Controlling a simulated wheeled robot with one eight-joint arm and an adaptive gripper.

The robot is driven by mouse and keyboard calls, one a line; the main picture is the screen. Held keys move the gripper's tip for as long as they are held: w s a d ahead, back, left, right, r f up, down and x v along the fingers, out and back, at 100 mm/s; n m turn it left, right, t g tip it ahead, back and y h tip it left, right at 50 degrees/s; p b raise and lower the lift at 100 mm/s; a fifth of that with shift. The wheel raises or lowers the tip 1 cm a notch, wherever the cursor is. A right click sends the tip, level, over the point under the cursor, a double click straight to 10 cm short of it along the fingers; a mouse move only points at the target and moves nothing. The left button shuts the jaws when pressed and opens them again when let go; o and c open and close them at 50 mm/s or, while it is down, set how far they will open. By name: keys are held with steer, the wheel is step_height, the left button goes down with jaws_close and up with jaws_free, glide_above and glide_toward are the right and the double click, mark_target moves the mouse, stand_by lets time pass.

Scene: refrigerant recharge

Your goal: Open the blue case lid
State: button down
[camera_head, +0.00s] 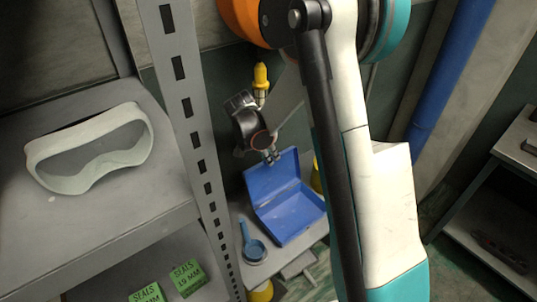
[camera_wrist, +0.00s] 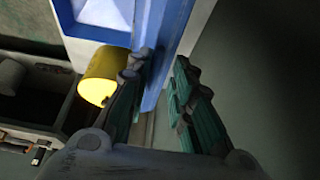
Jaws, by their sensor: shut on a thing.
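The blue case stands open in the head view, with its base (camera_head: 291,216) on a lower shelf and its lid (camera_head: 271,178) raised and tilted back behind the base. My gripper (camera_head: 270,155) is at the lid's upper edge. In the wrist view, my gripper's two ridged fingers (camera_wrist: 162,82) stand on either side of the lid's blue edge (camera_wrist: 154,62) and are shut on it. Part of the case's right side is close to my arm in the head view.
A yellow cylinder (camera_wrist: 102,76) is close beside the fingers. A blue round-ended tool (camera_head: 252,248) lies left of the case. A perforated grey post (camera_head: 190,120) rises left of my arm. Pale goggles (camera_head: 92,150) lie on the left shelf, above green seal boxes (camera_head: 187,278).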

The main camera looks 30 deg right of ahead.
steer(key=s, duration=0.1)
steer(key=s+t, duration=0.1)
steer(key=s, duration=0.1)
steer(key=s+d+t+b, duration=0.1)
steer(key=s, duration=0.1)
steer(key=shift+s+r+m, duration=0.15)
steer(key=shift+r+m, duration=0.15)
steer(key=shift+r, duration=0.05)
stand_by(0.8)
steer(key=c, duration=1.5)
jaws_free()
steer(key=shift+o, duration=0.2)
steer(key=shift+r, duration=0.1)
steer(key=shift+s+a+r+p, duration=0.1)
steer(key=shift+a+r+p, duration=0.1)
steer(key=shift+r+p, duration=0.25)
steer(key=shift+r, duration=0.1)
